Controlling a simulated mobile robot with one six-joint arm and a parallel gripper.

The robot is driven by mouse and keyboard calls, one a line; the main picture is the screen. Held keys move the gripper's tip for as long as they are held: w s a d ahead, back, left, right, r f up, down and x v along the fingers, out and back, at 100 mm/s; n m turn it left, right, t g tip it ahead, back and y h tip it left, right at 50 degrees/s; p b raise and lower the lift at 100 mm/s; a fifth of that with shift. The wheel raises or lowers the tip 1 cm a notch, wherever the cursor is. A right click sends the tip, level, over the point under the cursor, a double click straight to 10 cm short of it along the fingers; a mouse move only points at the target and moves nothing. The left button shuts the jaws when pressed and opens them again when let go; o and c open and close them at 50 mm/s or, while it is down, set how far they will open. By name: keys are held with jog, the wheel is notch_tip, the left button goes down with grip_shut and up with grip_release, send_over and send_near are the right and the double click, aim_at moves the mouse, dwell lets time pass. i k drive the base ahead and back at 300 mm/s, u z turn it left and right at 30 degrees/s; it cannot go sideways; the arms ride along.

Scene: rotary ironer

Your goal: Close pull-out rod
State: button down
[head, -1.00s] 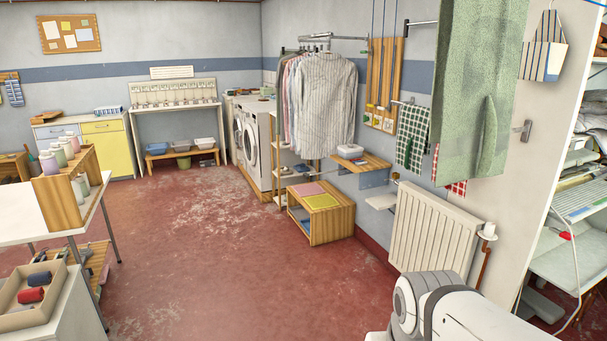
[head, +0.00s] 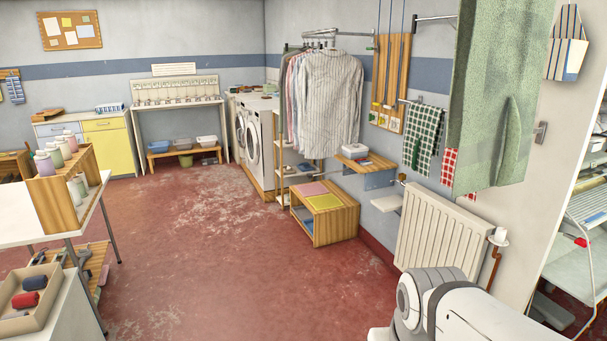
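Several metal rods stick out from the right wall, and I cannot tell for sure which is the pull-out rod. One short bare metal rod (head: 435,17) is at the upper right, its right end meeting the edge of a hanging green towel (head: 500,90). A rail (head: 345,35) farther back carries several shirts (head: 330,100) on hangers. A lower small rod (head: 425,103) holds a green checked cloth (head: 421,138). My white arm shows at the bottom right, but my gripper is out of view.
A radiator (head: 444,232) and a wooden box stand (head: 325,212) line the right wall. The red floor (head: 200,250) between is clear. A pale wall end (head: 560,150) stands at right.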

aim_at(309, 176)
jog(key=u, duration=0.15)
jog(key=i, duration=3.55)
